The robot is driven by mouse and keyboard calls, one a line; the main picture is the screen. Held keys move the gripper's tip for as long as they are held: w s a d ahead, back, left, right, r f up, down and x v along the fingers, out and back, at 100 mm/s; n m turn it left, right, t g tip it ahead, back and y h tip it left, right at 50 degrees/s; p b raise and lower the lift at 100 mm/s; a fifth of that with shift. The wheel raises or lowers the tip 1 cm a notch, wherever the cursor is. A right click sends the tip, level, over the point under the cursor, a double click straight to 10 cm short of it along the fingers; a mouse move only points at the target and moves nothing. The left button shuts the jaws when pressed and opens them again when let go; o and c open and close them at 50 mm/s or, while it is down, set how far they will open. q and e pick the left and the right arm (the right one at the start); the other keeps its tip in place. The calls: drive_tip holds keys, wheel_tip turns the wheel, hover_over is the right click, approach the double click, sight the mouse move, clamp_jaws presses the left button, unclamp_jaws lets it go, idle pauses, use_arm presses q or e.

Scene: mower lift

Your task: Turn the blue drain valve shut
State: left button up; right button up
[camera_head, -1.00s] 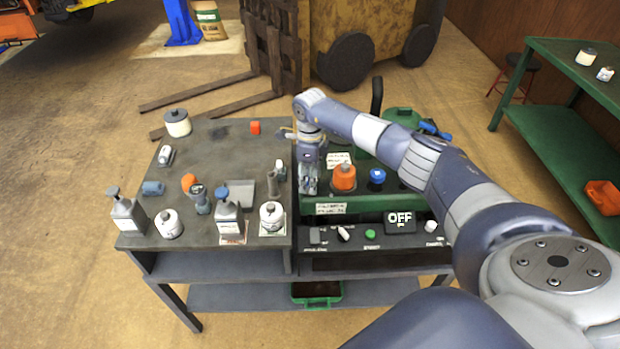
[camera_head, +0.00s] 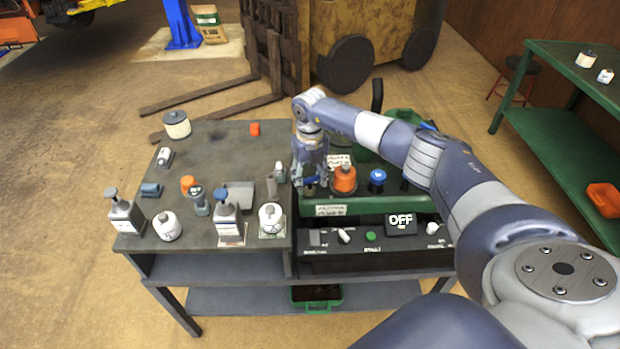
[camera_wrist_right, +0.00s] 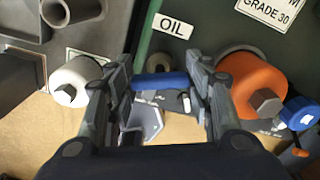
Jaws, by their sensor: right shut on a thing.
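The blue drain valve's handle (camera_wrist_right: 160,82) is a short blue bar lying crosswise between my right fingers in the right wrist view. In the head view a small blue part of the handle (camera_head: 310,180) shows at the fingertips. My right gripper (camera_head: 314,184) points down at the left end of the green machine (camera_head: 370,207). The right wrist view shows its two fingers (camera_wrist_right: 160,88) shut on the handle's ends. The fingers hide part of the valve. My left gripper is not in view.
An orange filter (camera_head: 344,180) and a blue cap (camera_head: 377,178) stand just right of the gripper. A control panel with an OFF display (camera_head: 400,219) is in front. Bottles and cans crowd the front of the grey table (camera_head: 215,150) at left.

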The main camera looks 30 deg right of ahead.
sight(310, 178)
drive_tip(key=shift+m, duration=2.2)
drive_tip(key=o, duration=1.1)
drive_tip(key=shift+c, duration=0.2)
drive_tip(key=shift+r, duration=0.1)
wheel_tip(310, 178, up, 12)
